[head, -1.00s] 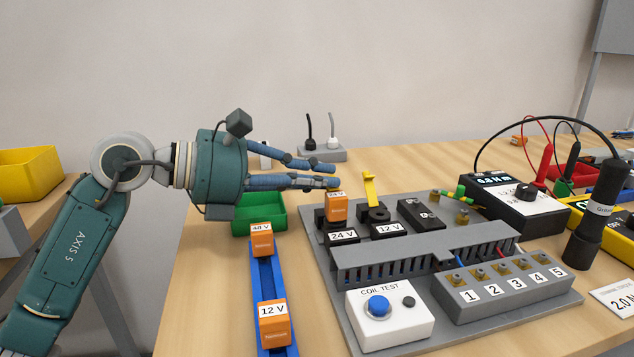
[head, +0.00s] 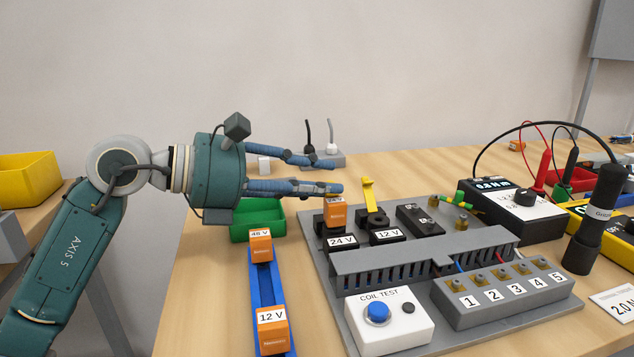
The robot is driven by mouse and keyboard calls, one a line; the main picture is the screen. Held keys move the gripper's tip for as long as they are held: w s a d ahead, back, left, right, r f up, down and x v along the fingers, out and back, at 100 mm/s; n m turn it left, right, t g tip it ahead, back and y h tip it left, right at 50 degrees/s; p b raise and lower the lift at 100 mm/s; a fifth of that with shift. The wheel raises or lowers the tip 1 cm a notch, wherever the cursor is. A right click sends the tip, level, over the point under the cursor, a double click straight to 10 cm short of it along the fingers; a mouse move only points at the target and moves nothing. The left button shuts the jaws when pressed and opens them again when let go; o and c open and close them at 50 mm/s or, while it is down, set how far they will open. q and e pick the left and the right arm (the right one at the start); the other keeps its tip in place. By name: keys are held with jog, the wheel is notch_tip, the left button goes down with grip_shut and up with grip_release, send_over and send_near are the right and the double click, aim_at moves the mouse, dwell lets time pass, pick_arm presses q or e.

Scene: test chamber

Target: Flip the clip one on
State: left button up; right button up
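A yellow clip (head: 369,196) stands raised on the black 12 V socket (head: 376,221) on the grey panel. An orange relay (head: 335,213) sits in the 24 V socket (head: 340,242) to its left. My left gripper (head: 338,174) comes in from the left, its two blue fingers apart with nothing between them. The lower fingertip is just above the orange relay in the picture and left of the yellow clip; I cannot tell whether it touches the relay. No second clip shows clearly at the 24 V socket. My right gripper is not in view.
A blue rail (head: 266,285) holds orange 48 V (head: 261,246) and 12 V (head: 272,331) relays. A green bin (head: 258,221) stands behind it. A coil test box (head: 389,322), terminal block (head: 503,290), meter (head: 513,213) and black torch (head: 596,220) stand right.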

pick_arm(q)
notch_tip(320, 180, up, 10)
jog(key=shift+f, duration=0.15)
dwell(0.3)
